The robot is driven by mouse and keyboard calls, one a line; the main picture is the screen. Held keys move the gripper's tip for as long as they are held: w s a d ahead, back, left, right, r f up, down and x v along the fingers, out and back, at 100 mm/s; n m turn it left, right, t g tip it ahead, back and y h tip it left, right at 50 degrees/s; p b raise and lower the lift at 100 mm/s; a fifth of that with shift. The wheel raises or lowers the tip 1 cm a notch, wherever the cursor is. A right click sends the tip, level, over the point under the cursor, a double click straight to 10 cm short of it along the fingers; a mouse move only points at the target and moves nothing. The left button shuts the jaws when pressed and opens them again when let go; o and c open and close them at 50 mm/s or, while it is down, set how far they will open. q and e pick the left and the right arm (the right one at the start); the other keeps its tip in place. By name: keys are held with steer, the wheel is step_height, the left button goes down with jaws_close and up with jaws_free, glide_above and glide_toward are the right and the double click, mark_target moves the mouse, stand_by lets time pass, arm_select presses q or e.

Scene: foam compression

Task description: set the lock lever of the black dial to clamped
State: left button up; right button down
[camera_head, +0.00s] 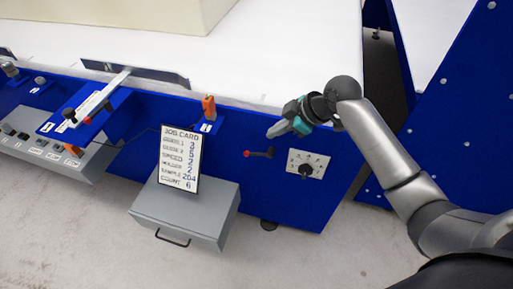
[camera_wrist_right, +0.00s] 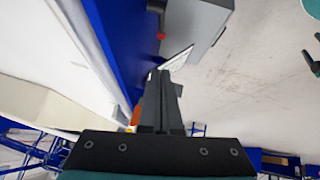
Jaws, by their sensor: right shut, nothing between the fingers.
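The black dial (camera_head: 306,170) sits on a pale square plate on the blue machine front, in the head view. A black lever with a red ball end (camera_head: 258,153) sticks out of the blue panel to the left of that plate. I cannot tell for sure whether this is the dial's lock lever. My right gripper (camera_head: 273,131) is shut and empty, above the lever and up-left of the dial, apparently apart from both. In the right wrist view the closed fingers (camera_wrist_right: 163,78) point away from the camera, and a red knob (camera_wrist_right: 161,36) shows beyond them. My left gripper is not in view.
A grey drawer box (camera_head: 188,211) with a job card (camera_head: 180,158) stands out to the left of the lever. An orange-handled part (camera_head: 208,107) is on a small blue bracket above. A white table surface (camera_head: 290,60) lies behind; grey floor is in front.

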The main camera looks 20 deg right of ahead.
steer(key=b, duration=0.5)
glide_toward(247, 151)
steer(key=w+a+f, duration=0.1)
steer(key=w+a, duration=0.1)
steer(key=a, duration=0.1)
steer(key=shift+s+d+f+b, duration=0.15)
steer(key=shift+d+f, duration=0.15)
steer(key=shift+f, duration=0.3)
steer(key=shift+d+f+b, duration=0.15)
steer(key=shift+d+f, duration=0.1)
steer(key=shift+f, duration=0.3)
arm_select(q)
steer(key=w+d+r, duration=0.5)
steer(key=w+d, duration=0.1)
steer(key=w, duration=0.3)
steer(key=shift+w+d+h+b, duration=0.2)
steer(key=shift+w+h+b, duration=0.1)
steer(key=shift+b, duration=0.1)
arm_select(e)
steer(key=shift+d+f, duration=0.25)
steer(key=shift+f, duration=0.55)
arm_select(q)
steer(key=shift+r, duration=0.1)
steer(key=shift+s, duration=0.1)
